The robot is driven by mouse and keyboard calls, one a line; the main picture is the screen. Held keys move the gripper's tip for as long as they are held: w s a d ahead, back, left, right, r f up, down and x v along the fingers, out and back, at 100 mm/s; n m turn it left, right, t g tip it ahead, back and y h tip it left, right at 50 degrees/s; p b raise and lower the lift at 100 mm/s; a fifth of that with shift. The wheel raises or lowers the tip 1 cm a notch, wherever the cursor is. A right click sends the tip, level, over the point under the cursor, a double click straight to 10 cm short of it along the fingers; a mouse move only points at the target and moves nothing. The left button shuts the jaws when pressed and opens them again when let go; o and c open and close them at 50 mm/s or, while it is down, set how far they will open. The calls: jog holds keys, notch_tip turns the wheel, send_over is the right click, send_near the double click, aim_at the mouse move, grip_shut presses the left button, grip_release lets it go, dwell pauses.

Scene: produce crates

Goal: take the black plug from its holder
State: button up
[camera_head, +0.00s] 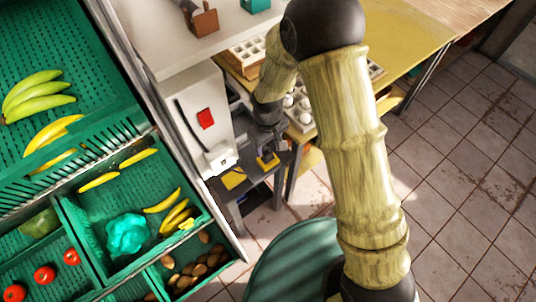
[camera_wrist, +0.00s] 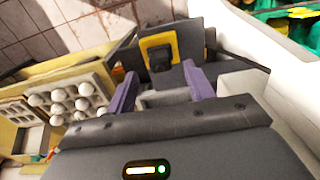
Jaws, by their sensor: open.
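The black plug (camera_wrist: 160,58) sits on a yellow square holder (camera_wrist: 148,44) on a dark shelf in the wrist view. My gripper (camera_wrist: 161,84) has its two purple fingers apart, with the plug showing between and beyond their tips. Nothing is held between the fingers. In the head view my gripper (camera_head: 272,138) hangs just above the small dark stand, close to the yellow holder (camera_head: 267,162). The plug is small and dark there, hard to make out against the stand and gripper.
A second yellow pad (camera_head: 233,178) lies on the dark stand (camera_head: 262,186). A white cabinet (camera_head: 196,112) with a red switch and a white plug (camera_head: 221,157) stands left. Egg trays (camera_head: 302,118) are beside the gripper. Green produce crates (camera_head: 104,150) fill the left.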

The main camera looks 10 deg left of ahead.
aim_at(268, 151)
jog(key=shift+f+p, duration=1.1)
jog(key=shift+f, duration=1.25)
jog(key=c, duration=1.1)
jog(key=shift+r, duration=0.1)
notch_tip(268, 151, up, 10)
jog(key=b, duration=0.3)
